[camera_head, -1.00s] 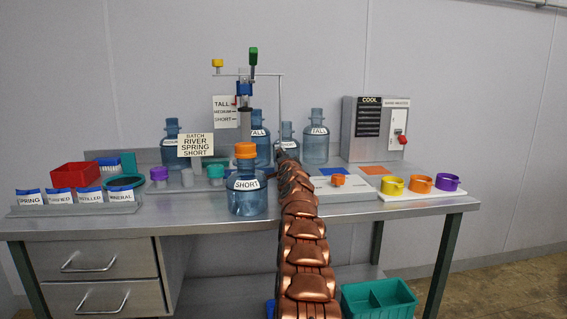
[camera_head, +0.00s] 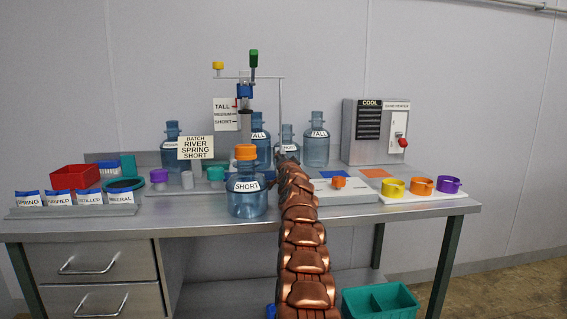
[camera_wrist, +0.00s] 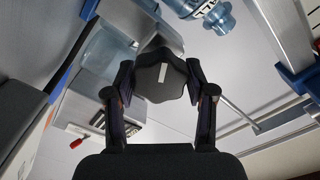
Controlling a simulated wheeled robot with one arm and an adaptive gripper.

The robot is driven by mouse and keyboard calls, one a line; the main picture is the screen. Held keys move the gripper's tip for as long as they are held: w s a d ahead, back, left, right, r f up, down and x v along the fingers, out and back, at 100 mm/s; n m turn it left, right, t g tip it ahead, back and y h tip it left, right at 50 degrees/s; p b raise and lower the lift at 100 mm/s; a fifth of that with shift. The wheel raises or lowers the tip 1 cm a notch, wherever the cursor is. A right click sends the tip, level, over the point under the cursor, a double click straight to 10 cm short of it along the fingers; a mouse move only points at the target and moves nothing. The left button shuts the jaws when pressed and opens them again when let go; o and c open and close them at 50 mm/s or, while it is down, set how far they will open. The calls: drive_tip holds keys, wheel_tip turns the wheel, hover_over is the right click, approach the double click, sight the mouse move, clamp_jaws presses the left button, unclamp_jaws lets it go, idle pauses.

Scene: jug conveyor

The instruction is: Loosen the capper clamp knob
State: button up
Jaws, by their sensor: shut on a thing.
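The capper clamp knob (camera_wrist: 150,84) is a dark lobed knob with a short white mark on its face, near upright in the wrist view. My gripper (camera_wrist: 160,88) is shut on the knob, one finger on each side of it. In the head view my copper-coloured arm covers the gripper and the knob. The capper (camera_head: 244,92) stands at the back of the bench, with a blue carriage, a red pointer and a green-topped lever. Its pointer is near the upper part of the scale sign (camera_head: 225,114), which reads TALL, MEDIUM, SHORT.
A blue jug labelled SHORT with an orange cap (camera_head: 247,200) stands just left of my arm. Several jugs stand behind. A batch sign (camera_head: 195,147) is left of the capper. Coloured rings sit on a white tray (camera_head: 420,194) at right. A grey COOL box (camera_head: 365,145) is behind.

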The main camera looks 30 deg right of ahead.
drive_tip(key=o, duration=1.2)
drive_tip(key=shift+c, duration=0.2)
